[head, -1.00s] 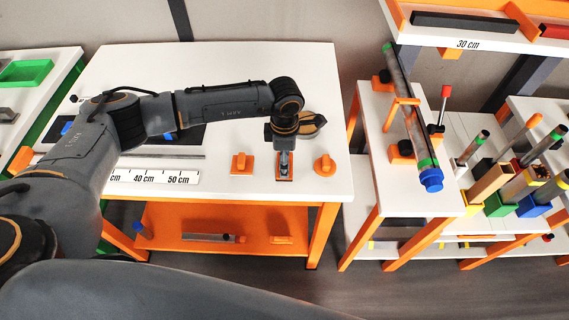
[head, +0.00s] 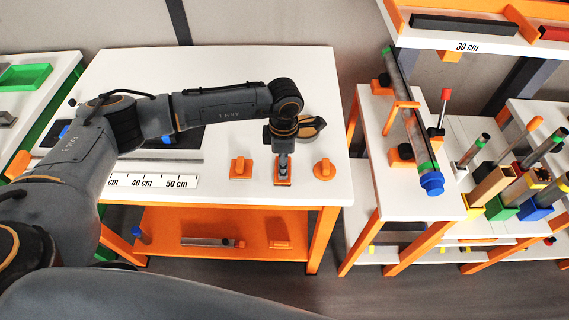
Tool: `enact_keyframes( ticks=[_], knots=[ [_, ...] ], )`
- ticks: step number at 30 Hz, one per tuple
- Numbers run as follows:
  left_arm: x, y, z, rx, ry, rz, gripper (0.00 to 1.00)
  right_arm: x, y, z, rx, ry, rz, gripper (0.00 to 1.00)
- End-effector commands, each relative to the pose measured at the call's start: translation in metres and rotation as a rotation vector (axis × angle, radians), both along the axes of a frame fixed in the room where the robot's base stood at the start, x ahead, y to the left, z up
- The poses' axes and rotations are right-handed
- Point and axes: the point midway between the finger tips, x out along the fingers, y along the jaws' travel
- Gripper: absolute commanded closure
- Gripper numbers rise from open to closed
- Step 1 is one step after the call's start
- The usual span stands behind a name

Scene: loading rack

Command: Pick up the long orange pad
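The long orange pad (head: 283,179) lies on the white table near its front edge, between a square orange pad (head: 241,169) and a round orange pad (head: 323,169), each with a raised grip. My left gripper (head: 283,159) points straight down at the long pad's middle, and its fingertips cover part of the pad. It looks very close to the pad or touching it. The fingers are too small to tell whether they are open or shut on it. My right gripper is not in view.
A ruler strip (head: 150,182) lies along the front edge at left. An orange lower shelf (head: 200,220) holds a rod. At right, a white stand (head: 440,205) bears a long tube (head: 408,115) in orange holders. The table's back right is clear.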

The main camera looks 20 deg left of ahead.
Motion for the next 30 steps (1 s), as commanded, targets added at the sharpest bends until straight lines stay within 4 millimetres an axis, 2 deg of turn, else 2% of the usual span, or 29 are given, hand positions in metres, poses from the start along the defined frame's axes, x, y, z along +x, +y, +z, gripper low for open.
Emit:
enact_keyframes(
  ticks=[3, 11, 15, 21, 30],
  knots=[
    [0.003, 0.000, 0.016, -0.002, -0.010, -0.002, 0.90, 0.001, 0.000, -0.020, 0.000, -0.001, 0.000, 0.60],
    [-0.033, 0.036, 0.079, -0.003, -0.014, 0.001, 0.90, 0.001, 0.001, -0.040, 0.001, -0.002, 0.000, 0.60],
    [-0.059, 0.061, 0.094, -0.003, -0.012, 0.003, 0.90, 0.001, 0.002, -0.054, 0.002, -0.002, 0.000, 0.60],
    [-0.085, 0.085, 0.113, -0.004, -0.013, 0.002, 0.90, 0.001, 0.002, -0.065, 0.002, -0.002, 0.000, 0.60],
    [-0.098, 0.096, 0.123, -0.004, -0.011, 0.000, 0.90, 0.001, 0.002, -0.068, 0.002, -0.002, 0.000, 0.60]
  ],
)
